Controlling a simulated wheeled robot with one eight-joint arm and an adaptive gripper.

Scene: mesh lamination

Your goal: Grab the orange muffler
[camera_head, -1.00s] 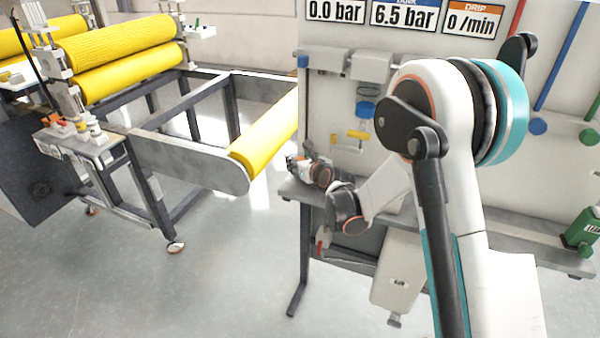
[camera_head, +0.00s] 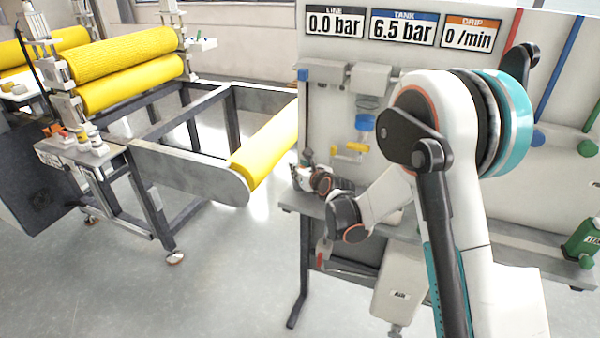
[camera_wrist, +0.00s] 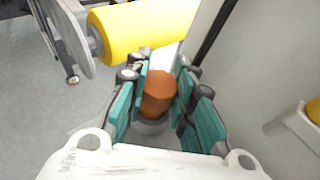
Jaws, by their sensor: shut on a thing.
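The orange muffler (camera_wrist: 158,92) is a brown-orange faceted piece with a grey base below it. In the wrist view it sits between the teal finger pads of my gripper (camera_wrist: 160,68), which are closed on it from both sides. In the head view my gripper (camera_head: 304,178) is small, at the left end of the bench, and partly hidden by my own wrist. The muffler cannot be made out clearly there.
A yellow roller (camera_head: 265,150) on a grey frame lies just left of my gripper. The panel (camera_head: 440,75) with gauges and a yellow-handled valve (camera_head: 350,150) rises behind the bench (camera_head: 510,235). Small orange and white parts (camera_head: 80,135) sit on a stand at left. The floor between is clear.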

